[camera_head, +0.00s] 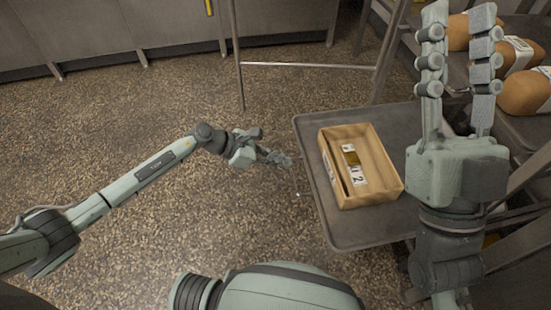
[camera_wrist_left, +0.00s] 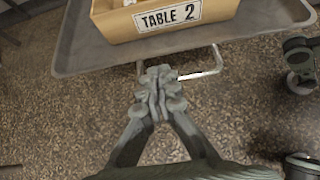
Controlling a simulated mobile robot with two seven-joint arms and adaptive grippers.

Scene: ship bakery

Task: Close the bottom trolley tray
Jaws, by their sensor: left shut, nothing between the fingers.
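The grey trolley tray (camera_head: 350,228) is pulled out at a low level, right of centre in the head view, and holds a cardboard box. In the left wrist view the tray (camera_wrist_left: 262,24) runs across the top, with a thin metal handle (camera_wrist_left: 208,71) below its edge. My left gripper (camera_head: 286,159) is shut and empty, just left of the tray's left edge. In the wrist view its closed fingertips (camera_wrist_left: 158,76) overlap the handle's line; I cannot tell if they touch it. My right gripper (camera_head: 459,14) is open and empty, raised over the tray's right side, hiding part of it.
The cardboard box (camera_head: 384,172) is labelled "TABLE 2" in the wrist view. Bread loaves (camera_head: 522,92) lie on a higher tray at the right. A metal frame (camera_head: 310,66) stands behind. Grey cabinets (camera_head: 75,35) line the back. The speckled floor at left is clear.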

